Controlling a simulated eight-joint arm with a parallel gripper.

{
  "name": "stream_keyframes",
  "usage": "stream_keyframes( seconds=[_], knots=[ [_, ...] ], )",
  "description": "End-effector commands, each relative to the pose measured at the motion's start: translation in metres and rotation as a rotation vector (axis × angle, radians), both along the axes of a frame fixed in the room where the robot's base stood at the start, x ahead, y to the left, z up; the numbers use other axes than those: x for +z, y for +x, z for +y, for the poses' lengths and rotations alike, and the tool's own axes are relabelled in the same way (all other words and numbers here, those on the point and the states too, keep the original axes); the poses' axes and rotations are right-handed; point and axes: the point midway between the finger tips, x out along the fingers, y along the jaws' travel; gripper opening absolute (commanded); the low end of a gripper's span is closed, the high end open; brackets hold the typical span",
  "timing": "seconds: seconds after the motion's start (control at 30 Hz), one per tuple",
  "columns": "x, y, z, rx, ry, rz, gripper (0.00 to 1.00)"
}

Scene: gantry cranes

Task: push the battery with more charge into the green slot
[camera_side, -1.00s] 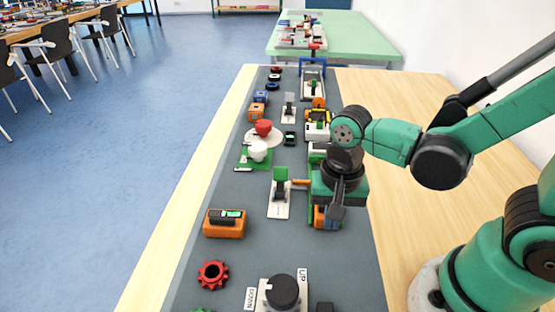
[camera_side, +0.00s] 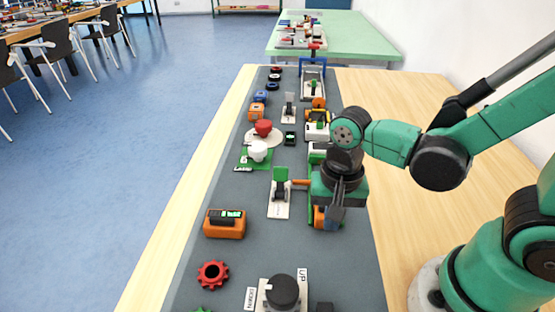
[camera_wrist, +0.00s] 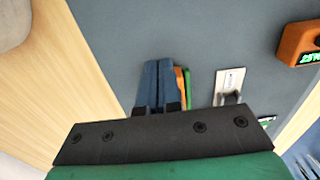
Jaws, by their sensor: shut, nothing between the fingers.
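An orange block with a green-lit display (camera_side: 225,224) lies on the grey mat at the left; it also shows at the right edge of the wrist view (camera_wrist: 303,45), its display seeming to start with 25. Another orange piece (camera_side: 319,217) with a green edge beside it is mostly hidden behind my gripper (camera_side: 334,222). In the wrist view, that orange piece (camera_wrist: 179,76) and a green strip (camera_wrist: 189,90) show just right of my shut, empty blue fingers (camera_wrist: 160,70). I cannot tell whether they touch. No charge reading shows on the hidden piece.
A white-based lever with a green handle (camera_side: 280,192) stands left of my gripper. A red gear (camera_side: 213,275) and a black knob marked UP and DOWN (camera_side: 282,291) are nearer the camera. Several other devices fill the mat's far part. Bare mat lies below my gripper.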

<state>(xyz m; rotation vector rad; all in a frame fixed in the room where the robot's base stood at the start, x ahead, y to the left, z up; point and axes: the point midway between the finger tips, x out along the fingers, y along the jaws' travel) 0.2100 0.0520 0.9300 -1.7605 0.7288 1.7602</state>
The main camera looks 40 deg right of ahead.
Motion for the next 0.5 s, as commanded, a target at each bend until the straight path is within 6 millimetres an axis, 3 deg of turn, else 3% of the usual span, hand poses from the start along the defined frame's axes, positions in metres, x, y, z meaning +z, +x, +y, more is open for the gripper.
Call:
stream_keyframes(
  seconds=[0.5],
  knots=[
    [-0.026,0.000,0.000,0.000,0.000,0.000,0.00]
  ],
)
